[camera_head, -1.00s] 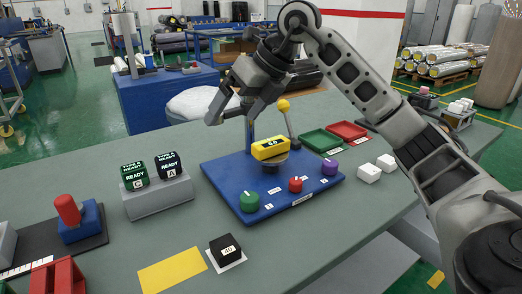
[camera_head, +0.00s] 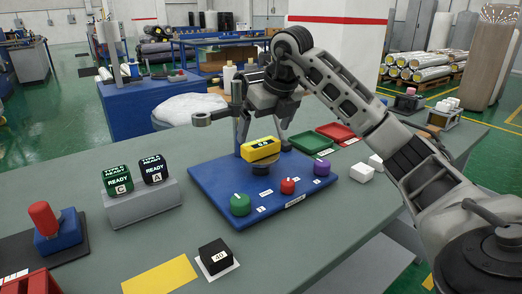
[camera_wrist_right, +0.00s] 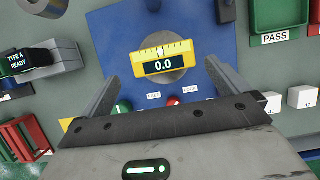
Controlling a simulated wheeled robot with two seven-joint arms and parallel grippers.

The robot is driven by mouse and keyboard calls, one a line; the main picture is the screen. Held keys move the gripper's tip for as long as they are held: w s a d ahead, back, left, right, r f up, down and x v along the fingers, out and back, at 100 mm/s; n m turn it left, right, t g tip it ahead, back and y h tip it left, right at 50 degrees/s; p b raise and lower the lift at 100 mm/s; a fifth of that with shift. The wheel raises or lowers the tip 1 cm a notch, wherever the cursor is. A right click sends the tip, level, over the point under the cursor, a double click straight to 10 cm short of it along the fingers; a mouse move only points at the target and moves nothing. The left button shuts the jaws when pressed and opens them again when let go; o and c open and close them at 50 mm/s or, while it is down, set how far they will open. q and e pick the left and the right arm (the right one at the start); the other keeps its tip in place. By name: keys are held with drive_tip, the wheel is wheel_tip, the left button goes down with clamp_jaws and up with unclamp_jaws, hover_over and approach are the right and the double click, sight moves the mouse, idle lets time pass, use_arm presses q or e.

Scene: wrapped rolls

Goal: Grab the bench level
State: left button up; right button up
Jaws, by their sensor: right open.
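The bench level is a yellow bar with a dark display; it rests on a round grey pedestal (camera_head: 262,168) on the blue board (camera_head: 215,181). The bench level (camera_head: 260,149) also shows in the right wrist view (camera_wrist_right: 163,57), where its display reads 0.0. My right gripper (camera_head: 263,132) is open and empty. It is above and behind the level in the head view, pointing down. In the wrist view its two fingers are spread wide, one low to each side of the level, apart from it. My left gripper is not in view.
Green (camera_head: 240,204), red (camera_head: 288,186) and purple (camera_head: 322,168) knobs stand along the board's front. A green tray (camera_head: 308,142) and red tray (camera_head: 342,133) lie behind right. White blocks (camera_head: 361,173) sit right, a black cube (camera_head: 216,254) in front, a grey stand with two cubes (camera_head: 143,204) left.

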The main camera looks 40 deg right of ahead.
sight(262, 143)
drive_tip(key=x, duration=0.5)
drive_tip(key=shift+s+d+f, duration=0.1)
drive_tip(key=shift+d, duration=0.1)
drive_tip(key=c, duration=0.9)
